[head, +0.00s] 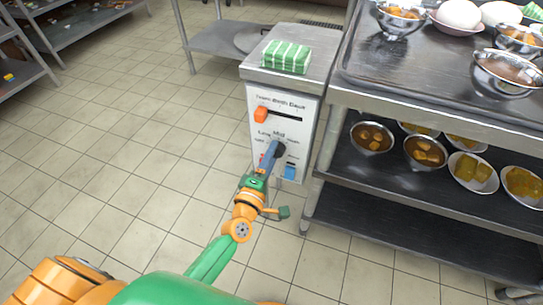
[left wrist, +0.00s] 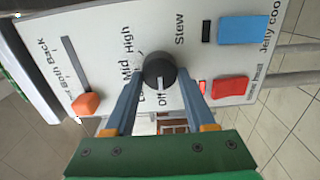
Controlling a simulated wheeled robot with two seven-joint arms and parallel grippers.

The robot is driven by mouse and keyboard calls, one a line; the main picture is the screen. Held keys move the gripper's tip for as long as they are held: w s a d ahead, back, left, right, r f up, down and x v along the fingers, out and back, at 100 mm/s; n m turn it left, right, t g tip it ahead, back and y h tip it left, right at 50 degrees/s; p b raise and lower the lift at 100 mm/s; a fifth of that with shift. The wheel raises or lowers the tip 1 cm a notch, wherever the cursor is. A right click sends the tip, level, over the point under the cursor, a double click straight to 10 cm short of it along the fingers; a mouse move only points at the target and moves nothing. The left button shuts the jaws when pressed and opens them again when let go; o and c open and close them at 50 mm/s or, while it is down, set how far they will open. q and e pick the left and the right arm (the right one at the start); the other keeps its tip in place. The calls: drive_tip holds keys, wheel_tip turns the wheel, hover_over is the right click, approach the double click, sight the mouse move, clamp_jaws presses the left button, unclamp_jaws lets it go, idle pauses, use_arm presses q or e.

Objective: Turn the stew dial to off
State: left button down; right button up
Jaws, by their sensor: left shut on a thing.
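The stew dial is a round black knob (left wrist: 160,70) on the white control panel (head: 264,125). In the left wrist view, labels Mid, High, Stew and Off surround it. A pale pointer mark on the knob faces the bottom of that picture, toward the Off label. My left gripper (left wrist: 160,76) has its two blue fingers on either side of the knob, shut on it. In the head view, my left gripper (head: 275,151) reaches the panel front and partly hides the dial (head: 281,147) and nearby labels. My right gripper is in neither view.
The panel also has an orange slider (left wrist: 86,103), a red button (left wrist: 230,87) and a blue button (left wrist: 244,30). A green-and-white striped bundle (head: 286,56) lies on top of the unit. A metal shelf cart (head: 335,94) with bowls stands at right. Tiled floor at left is clear.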

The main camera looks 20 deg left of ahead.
use_arm(q)
drive_tip(key=shift+f, duration=0.1)
idle(0.4)
drive_tip(key=shift+c, duration=1.2)
unclamp_jaws()
drive_tip(key=s, duration=0.7)
drive_tip(key=shift+p, duration=0.4)
drive_tip(key=shift+s+a, duration=0.1)
drive_tip(key=shift+a, duration=0.05)
